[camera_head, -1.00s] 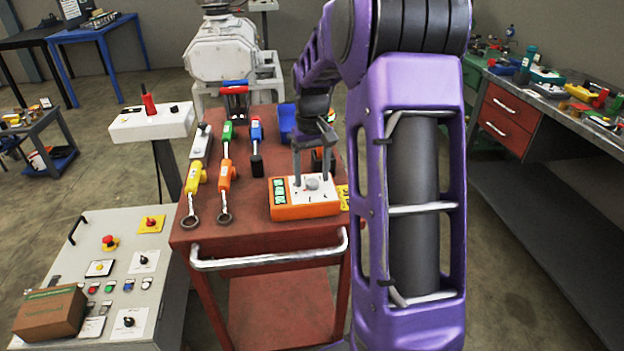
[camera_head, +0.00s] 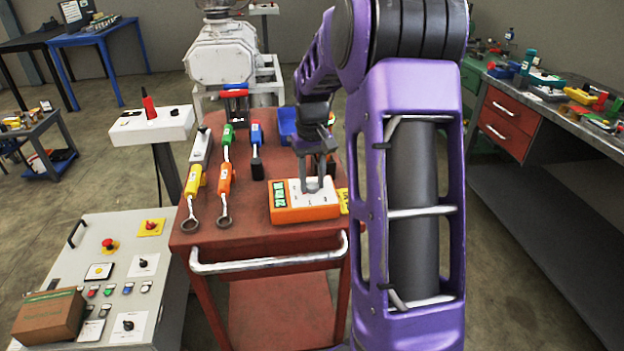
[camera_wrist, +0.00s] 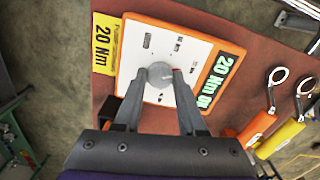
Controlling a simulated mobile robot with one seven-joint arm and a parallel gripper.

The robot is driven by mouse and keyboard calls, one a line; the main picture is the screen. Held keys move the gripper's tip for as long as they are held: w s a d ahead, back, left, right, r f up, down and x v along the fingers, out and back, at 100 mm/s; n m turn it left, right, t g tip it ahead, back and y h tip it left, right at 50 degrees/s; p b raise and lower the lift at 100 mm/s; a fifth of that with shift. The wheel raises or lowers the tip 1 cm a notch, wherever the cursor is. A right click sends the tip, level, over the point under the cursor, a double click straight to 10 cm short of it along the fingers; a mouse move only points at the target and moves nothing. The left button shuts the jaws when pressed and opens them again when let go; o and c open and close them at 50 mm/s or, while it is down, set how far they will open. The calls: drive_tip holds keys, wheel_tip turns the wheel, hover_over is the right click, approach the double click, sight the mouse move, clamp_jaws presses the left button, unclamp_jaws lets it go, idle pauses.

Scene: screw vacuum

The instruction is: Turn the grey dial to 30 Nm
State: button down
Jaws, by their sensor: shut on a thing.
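The grey dial (camera_wrist: 160,74) sits on the white top face of an orange box (camera_head: 305,213), which lies on the red cart. The box's green display (camera_wrist: 217,82) reads "20 Nm" followed by smaller characters that I cannot read for certain. My gripper (camera_head: 315,185) points down over the box, with its fingers shut on the dial from both sides. In the wrist view my gripper (camera_wrist: 158,85) has one fingertip at each side of the dial, which is partly covered by the fingers.
A yellow label (camera_wrist: 104,43) reading "20 Nm" lies beside the box. Torque wrenches, one yellow (camera_head: 194,180) and one orange (camera_head: 225,180), lie left of it on the red cart (camera_head: 262,238). A blue bin (camera_head: 287,122) is behind the box.

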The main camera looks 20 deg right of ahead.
sight(312, 185)
drive_tip(key=m+p, duration=0.2)
drive_tip(key=m, duration=0.3)
drive_tip(key=shift+r+m+p, duration=0.15)
drive_tip(key=shift+m+p, duration=0.15)
drive_tip(key=shift+p, duration=0.1)
drive_tip(key=shift+m+p, duration=0.85)
drive_tip(key=shift+m, duration=1.25)
drive_tip(key=shift+c, duration=2.4)
unclamp_jaws()
wheel_tip(312, 185, up, 17)
drive_tip(key=p, duration=0.2)
